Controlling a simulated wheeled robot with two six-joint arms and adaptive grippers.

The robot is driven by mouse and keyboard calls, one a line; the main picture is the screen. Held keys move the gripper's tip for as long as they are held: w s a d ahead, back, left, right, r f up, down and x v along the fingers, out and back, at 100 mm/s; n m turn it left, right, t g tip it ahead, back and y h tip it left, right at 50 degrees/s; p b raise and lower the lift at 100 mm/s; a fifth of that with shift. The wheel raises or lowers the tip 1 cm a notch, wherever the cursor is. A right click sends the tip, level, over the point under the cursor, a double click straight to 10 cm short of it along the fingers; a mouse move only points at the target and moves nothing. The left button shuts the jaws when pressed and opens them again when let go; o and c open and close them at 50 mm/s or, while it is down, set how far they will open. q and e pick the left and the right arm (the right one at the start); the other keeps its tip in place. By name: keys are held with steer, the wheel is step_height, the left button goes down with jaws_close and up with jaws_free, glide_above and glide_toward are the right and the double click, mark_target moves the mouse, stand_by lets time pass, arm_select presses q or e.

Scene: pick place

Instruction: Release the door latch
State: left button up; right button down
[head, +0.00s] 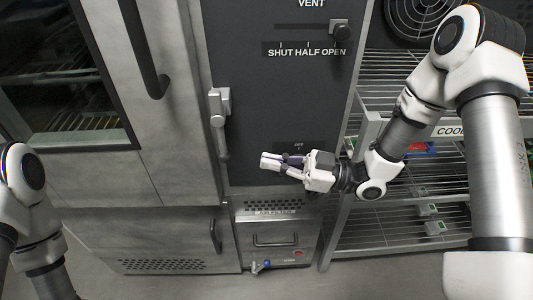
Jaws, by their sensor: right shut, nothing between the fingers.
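A light grey latch (219,108) is mounted upright at the seam between the steel oven door (170,110) and the dark control panel (275,110). A long black handle (146,55) runs down the door beside its window. My right gripper (268,162) is shut and empty in front of the lower panel, pointing left. It is to the right of and below the latch, apart from it. The gripper partly covers a small control under an OFF label (299,145). My left arm shows at the left edge, but its gripper is out of view.
A vent slider (340,30) sits above a SHUT HALF OPEN scale. A wire rack (385,215) with a COOL label and several small items stands at the right. Below are a lower cabinet with a handle (215,235) and a drawer unit (275,240). Some floor shows in front.

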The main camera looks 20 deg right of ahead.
arm_select(q)
steer(key=shift+w+a+f+b, duration=0.3)
steer(key=shift+w+a+f, duration=0.15)
steer(key=shift+f, duration=0.25)
arm_select(e)
steer(key=s+d+f, duration=0.1)
steer(key=d+f, duration=0.2)
steer(key=f, duration=0.2)
steer(key=shift+s+d+f, duration=0.25)
steer(key=shift+d+f, duration=0.1)
steer(key=shift+d, duration=0.05)
arm_select(q)
steer(key=shift+d, duration=0.15)
arm_select(e)
steer(key=shift+s+d, duration=0.1)
